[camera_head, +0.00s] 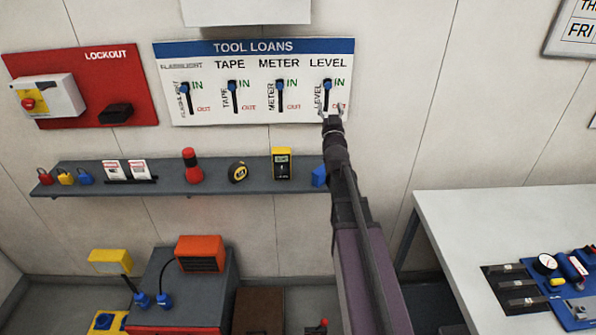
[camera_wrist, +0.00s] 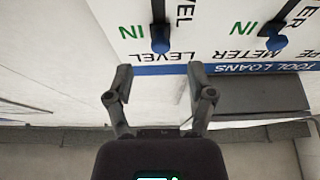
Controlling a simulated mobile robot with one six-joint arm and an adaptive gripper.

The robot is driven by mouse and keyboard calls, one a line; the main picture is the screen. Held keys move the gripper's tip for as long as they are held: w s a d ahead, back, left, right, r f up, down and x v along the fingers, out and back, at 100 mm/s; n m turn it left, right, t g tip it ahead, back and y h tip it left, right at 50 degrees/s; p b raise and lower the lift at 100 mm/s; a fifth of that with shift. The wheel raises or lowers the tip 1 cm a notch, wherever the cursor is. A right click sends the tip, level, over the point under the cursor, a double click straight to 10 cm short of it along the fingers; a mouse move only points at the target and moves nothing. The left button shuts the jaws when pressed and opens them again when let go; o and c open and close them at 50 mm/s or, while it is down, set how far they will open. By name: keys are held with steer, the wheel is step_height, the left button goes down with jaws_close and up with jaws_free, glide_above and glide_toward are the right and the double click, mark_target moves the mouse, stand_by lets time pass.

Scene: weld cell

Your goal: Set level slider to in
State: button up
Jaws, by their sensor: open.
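The TOOL LOANS board (camera_head: 215,113) hangs on the wall with upright slider slots, each marked IN at the upper part and OUT at the lower. The level slider (camera_head: 327,84) is the rightmost one. Its blue knob is at the upper end of its dark slot, beside the green IN. In the wrist view, which is upside down, the level slider's knob (camera_wrist: 160,42) also sits beside IN. My gripper (camera_head: 332,112) is in front of the board's lower right edge, below the knob. Its fingers (camera_wrist: 159,78) are spread and empty, apart from the knob.
The meter slider (camera_head: 279,85) is just left, with tape and flashlight sliders beyond. A grey shelf (camera_head: 217,188) below holds a yellow meter (camera_head: 282,164), tape measure and flashlight. A blue object (camera_head: 319,176) is partly hidden by my arm. A red LOCKOUT board (camera_head: 135,75) hangs left.

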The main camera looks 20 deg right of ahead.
steer(key=s+a+f+n+g+y, duration=0.1)
steer(key=s+a+f+g, duration=0.3)
steer(key=f, duration=0.5)
steer(key=s+a+f+g+y, duration=0.4)
steer(key=a+f+g, duration=0.3)
steer(key=a+f, duration=0.2)
steer(key=shift+s+a+f+n+g, duration=0.2)
steer(key=shift+a+n+g, duration=0.1)
steer(key=shift+n, duration=0.1)
stand_by(0.5)
steer(key=s+a+f+g, duration=0.2)
steer(key=s+g, duration=0.1)
steer(key=s, duration=0.3)
steer(key=s+a+f+n+g, duration=0.1)
steer(key=s+a+f+g, duration=0.1)
steer(key=s, duration=0.5)
steer(key=s+a+f+g+y, duration=0.1)
steer(key=s+a+f+g, duration=0.1)
steer(key=s+a+g, duration=0.2)
steer(key=s+g, duration=0.1)
steer(key=s, duration=0.1)
steer(key=shift+s+f, duration=0.25)
steer(key=shift+s, duration=0.15)
steer(key=shift+a, duration=0.1)
stand_by(2.2)
